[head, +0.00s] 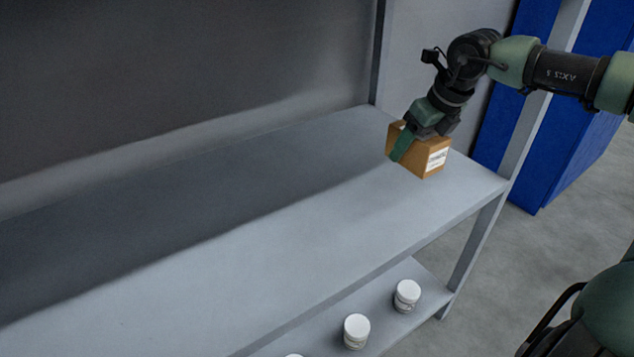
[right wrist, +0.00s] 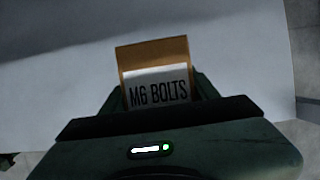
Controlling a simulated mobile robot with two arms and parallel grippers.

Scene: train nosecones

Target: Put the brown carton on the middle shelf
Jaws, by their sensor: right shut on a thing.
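The brown carton (head: 433,158) is a small box with a white label, near the right end of the grey shelf (head: 330,230) in the head view. My right gripper (head: 405,145) is shut on it from above, with a green finger across its side. I cannot tell whether the carton's base touches the shelf. In the right wrist view the carton (right wrist: 152,54) shows a label reading "M6 BOLTS" between the fingers (right wrist: 155,95). My left gripper is not in view.
White-lidded jars (head: 407,296) stand on the lower shelf (head: 425,277). A shelf post (head: 478,240) rises at the right end, with a blue cabinet (head: 560,130) behind. The shelf left of the carton is clear.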

